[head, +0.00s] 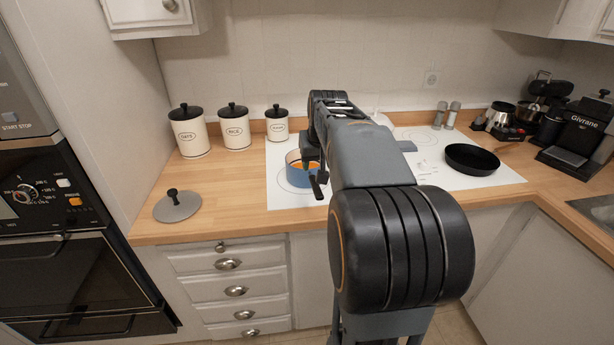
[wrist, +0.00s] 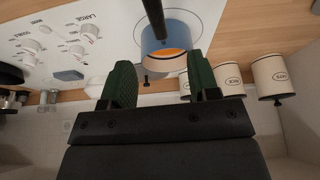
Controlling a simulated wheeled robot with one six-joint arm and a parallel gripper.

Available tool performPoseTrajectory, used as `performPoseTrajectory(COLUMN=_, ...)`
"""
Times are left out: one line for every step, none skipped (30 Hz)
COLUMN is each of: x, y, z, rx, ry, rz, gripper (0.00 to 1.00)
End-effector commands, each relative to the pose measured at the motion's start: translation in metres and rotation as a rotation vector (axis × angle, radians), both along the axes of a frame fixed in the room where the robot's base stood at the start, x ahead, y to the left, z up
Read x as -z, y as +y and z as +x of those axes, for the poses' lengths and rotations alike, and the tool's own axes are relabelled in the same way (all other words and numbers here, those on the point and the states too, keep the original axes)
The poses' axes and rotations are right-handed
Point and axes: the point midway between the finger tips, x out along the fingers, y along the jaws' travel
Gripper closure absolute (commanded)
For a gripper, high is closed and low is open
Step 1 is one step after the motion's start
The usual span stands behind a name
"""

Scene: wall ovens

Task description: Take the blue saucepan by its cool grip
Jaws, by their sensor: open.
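The blue saucepan (head: 296,176) stands on the left of the white hob, with orange contents inside. Its dark handle (head: 317,188) points toward the front of the counter. In the wrist view, the pan (wrist: 183,20) is at the top and its dark handle (wrist: 154,17) crosses in front of it. My gripper (wrist: 162,72) is open and empty, its two green fingers apart. The handle's visible part lies above the gap between the fingertips in that picture, and I see no contact. In the head view, my arm hides most of the gripper and part of the pan.
A grey lid (head: 177,206) lies on the counter at left. Three cream canisters (head: 235,134) stand behind it. A black frying pan (head: 472,159) sits on the hob's right, and a black coffee machine (head: 580,135) stands at far right. Control knobs (wrist: 32,46) show on the hob.

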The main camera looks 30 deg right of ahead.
Motion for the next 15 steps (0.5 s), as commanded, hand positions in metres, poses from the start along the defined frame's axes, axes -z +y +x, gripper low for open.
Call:
performPoseTrajectory(x=0.009, y=-0.005, z=0.003, rx=0.005, ry=0.003, rz=0.001, gripper=0.45)
performPoseTrajectory(x=0.014, y=-0.006, z=0.005, rx=0.006, ry=0.003, rz=0.002, gripper=0.45)
performPoseTrajectory(x=0.021, y=-0.008, z=0.007, rx=0.007, ry=0.002, rz=0.002, gripper=0.45)
performPoseTrajectory(x=0.026, y=-0.009, z=0.009, rx=0.007, ry=0.003, rz=0.002, gripper=0.45)
performPoseTrajectory(x=0.031, y=-0.010, z=0.011, rx=0.007, ry=0.003, rz=0.002, gripper=0.45)
performPoseTrajectory(x=0.037, y=-0.011, z=0.014, rx=0.008, ry=0.004, rz=0.002, gripper=0.45)
performPoseTrajectory(x=0.041, y=-0.012, z=0.015, rx=0.009, ry=0.002, rz=0.001, gripper=0.45)
performPoseTrajectory(x=0.046, y=-0.012, z=0.017, rx=0.009, ry=0.002, rz=0.001, gripper=0.45)
performPoseTrajectory(x=0.051, y=-0.014, z=0.019, rx=0.009, ry=0.003, rz=0.001, gripper=0.45)
performPoseTrajectory(x=0.055, y=-0.014, z=0.020, rx=0.009, ry=0.002, rz=0.001, gripper=0.45)
performPoseTrajectory(x=0.058, y=-0.015, z=0.021, rx=0.009, ry=0.002, rz=0.001, gripper=0.45)
performPoseTrajectory(x=0.061, y=-0.016, z=0.023, rx=0.009, ry=0.001, rz=0.001, gripper=0.45)
performPoseTrajectory(x=0.064, y=-0.016, z=0.023, rx=0.009, ry=0.000, rz=0.000, gripper=0.45)
performPoseTrajectory(x=0.066, y=-0.016, z=0.024, rx=0.010, ry=0.000, rz=0.000, gripper=0.45)
performPoseTrajectory(x=0.068, y=-0.017, z=0.025, rx=0.010, ry=0.000, rz=0.000, gripper=0.45)
